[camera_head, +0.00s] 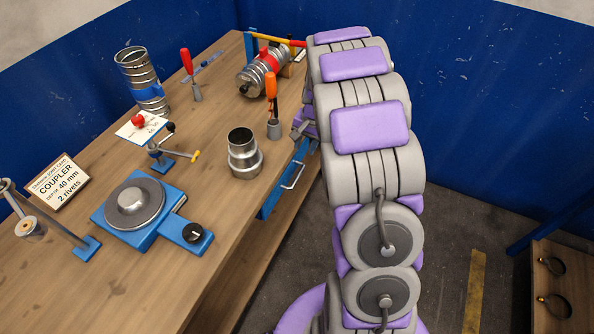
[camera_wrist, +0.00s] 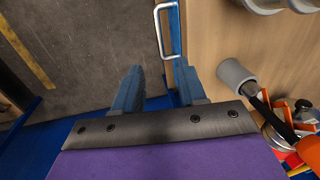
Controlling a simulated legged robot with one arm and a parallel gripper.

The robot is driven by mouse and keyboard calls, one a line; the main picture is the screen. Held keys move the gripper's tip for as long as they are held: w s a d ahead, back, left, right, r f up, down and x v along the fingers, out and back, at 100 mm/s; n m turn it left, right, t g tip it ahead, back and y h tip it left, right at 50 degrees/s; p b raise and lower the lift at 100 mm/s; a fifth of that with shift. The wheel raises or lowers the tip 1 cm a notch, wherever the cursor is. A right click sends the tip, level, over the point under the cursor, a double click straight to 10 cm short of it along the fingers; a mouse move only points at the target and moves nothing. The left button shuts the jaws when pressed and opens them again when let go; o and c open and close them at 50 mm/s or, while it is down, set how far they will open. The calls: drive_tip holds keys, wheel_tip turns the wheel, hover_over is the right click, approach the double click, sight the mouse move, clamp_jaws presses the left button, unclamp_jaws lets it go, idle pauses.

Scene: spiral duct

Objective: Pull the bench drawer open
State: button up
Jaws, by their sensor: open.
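The bench drawer has a blue front (camera_head: 272,199) along the right edge of the wooden bench, with a pale metal bar handle (camera_head: 293,176). In the wrist view the handle (camera_wrist: 162,32) stands out from the blue front (camera_wrist: 176,62). My gripper (camera_wrist: 158,72) is open and empty, with its two blue-grey fingers pointing toward the handle. The handle is beyond the fingertips, not between them, and appears apart from them. The right finger is close to the drawer front. In the head view my arm hides most of the gripper. The drawer front looks level with the bench edge.
The wooden bench (camera_head: 215,205) holds a metal reducer (camera_head: 243,155), an orange-handled tool in a grey holder (camera_head: 273,125), ribbed ducts (camera_head: 140,80) and a blue turntable fixture (camera_head: 135,208). Floor (camera_head: 450,215) beside the bench is clear. A wooden stand (camera_head: 563,290) is at lower right.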

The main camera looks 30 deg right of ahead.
wheel_tip(320, 180, down, 3)
drive_tip(key=w+d, duration=0.1)
drive_tip(key=d, duration=0.1)
drive_tip(key=b, duration=0.2)
approach(299, 175)
drive_tip(key=f, duration=0.2)
drive_tip(key=f+b, duration=0.1)
drive_tip(key=f, duration=0.3)
drive_tip(key=shift+w+a+f, duration=0.3)
drive_tip(key=shift+w+f, duration=0.05)
drive_tip(key=shift+w, duration=0.05)
drive_tip(key=shift+w+a+f, duration=0.1)
drive_tip(key=shift+a+f, duration=0.05)
drive_tip(key=shift+f, duration=0.4)
drive_tip(key=shift+a, duration=0.25)
drive_tip(key=shift+d+f, duration=0.1)
drive_tip(key=shift+d, duration=0.1)
clamp_jaws()
